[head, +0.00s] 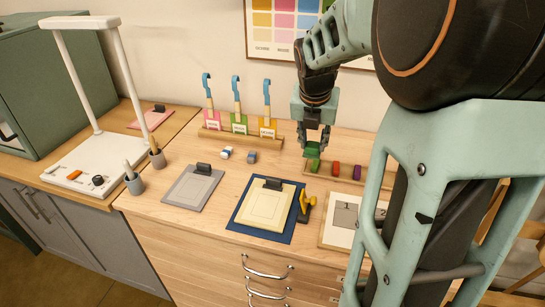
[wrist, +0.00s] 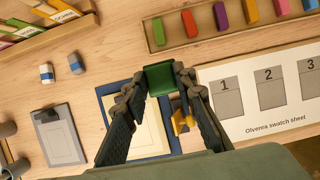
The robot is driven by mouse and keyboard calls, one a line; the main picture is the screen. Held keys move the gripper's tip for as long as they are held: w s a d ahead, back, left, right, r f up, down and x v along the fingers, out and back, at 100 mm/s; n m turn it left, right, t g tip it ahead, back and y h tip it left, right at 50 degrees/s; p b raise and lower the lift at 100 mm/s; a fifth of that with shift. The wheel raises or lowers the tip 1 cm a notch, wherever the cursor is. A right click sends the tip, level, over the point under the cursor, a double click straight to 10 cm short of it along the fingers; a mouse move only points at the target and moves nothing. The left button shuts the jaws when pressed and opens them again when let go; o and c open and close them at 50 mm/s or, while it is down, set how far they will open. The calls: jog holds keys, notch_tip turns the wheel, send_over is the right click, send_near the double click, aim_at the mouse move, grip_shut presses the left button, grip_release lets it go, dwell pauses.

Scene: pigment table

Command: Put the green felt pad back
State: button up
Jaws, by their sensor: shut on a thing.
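My gripper (head: 319,140) hangs over the table in front of the wooden tray, in the middle of the head view. It is shut on a dark green block, the green felt pad (wrist: 160,79), which sits between the fingertips in the wrist view. In the head view the pad (head: 313,153) shows just below the fingers and is partly covered by them. It appears to be held above the table.
A wooden tray (wrist: 171,45) holds several coloured blocks, with a green one (wrist: 158,31) at its left end. A blue mat (head: 240,216) bears a cream board. A yellow-handled tool (head: 305,205), a numbered swatch sheet (wrist: 244,121), two small blocks and a brush rack (head: 240,137) are nearby.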

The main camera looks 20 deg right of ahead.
jog(key=w+a+f, duration=0.1)
jog(key=w+f, duration=0.2)
jog(key=w, duration=0.1)
jog(key=w+a+f+b, duration=0.1)
jog(key=w+f, duration=0.2)
jog(key=w, duration=0.1)
jog(key=w+a+f, duration=0.1)
jog(key=w+f, duration=0.2)
jog(key=w, duration=0.1)
jog(key=shift+a, duration=0.4)
jog(key=shift+w+a+f, duration=0.1)
jog(key=shift+f, duration=0.05)
jog(key=shift+w+f+b, duration=0.2)
jog(key=shift+f+b, duration=0.2)
jog(key=shift+f, duration=1.3)
jog(key=shift+f, duration=0.15)
jog(key=o, duration=0.9)
jog(key=shift+o, duration=0.6)
